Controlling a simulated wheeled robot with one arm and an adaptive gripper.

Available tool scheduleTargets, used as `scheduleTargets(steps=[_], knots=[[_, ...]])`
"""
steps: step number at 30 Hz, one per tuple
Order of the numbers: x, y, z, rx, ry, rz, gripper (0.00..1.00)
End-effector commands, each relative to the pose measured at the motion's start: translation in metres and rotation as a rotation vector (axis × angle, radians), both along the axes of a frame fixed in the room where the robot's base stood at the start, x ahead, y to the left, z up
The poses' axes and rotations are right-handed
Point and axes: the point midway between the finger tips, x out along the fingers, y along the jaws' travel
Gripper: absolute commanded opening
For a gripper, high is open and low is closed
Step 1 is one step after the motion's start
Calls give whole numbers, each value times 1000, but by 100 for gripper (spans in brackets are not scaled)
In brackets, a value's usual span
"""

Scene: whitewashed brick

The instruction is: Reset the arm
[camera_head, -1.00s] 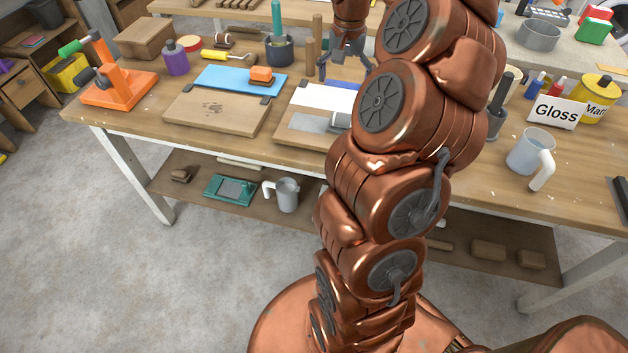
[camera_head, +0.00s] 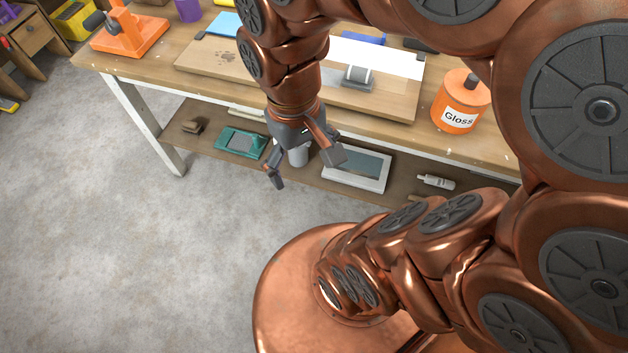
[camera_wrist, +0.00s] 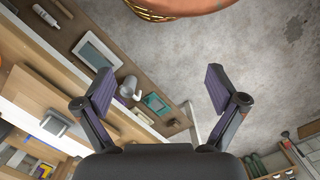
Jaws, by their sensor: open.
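My copper arm fills the right and middle of the head view. My gripper (camera_head: 306,168) points down in front of the table's front edge, above the floor and apart from the tabletop. Its two dark fingers are spread and hold nothing. In the wrist view, my gripper (camera_wrist: 158,95) also shows open, with bare grey floor and the lower shelf's edge between and beyond its fingers. The gripper covers part of a grey mug (camera_head: 298,157) on the lower shelf.
The wooden worktable (camera_head: 150,62) spans the back. On it stand an orange Gloss jar (camera_head: 461,103), an orange stand (camera_head: 130,32) and wooden boards (camera_head: 221,62). The lower shelf holds a teal tray (camera_head: 241,143) and a white-framed panel (camera_head: 357,168). Floor at left is clear.

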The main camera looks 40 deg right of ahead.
Motion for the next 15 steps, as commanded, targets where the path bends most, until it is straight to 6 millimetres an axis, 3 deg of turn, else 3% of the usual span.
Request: scheduleTargets(steps=[3, 6, 15], knots=[[-24, 4, -9, 1, 14, 24, 95], [-34, 6, -14, 4, 20, 32, 95], [-37, 7, -15, 6, 21, 36, 95]])
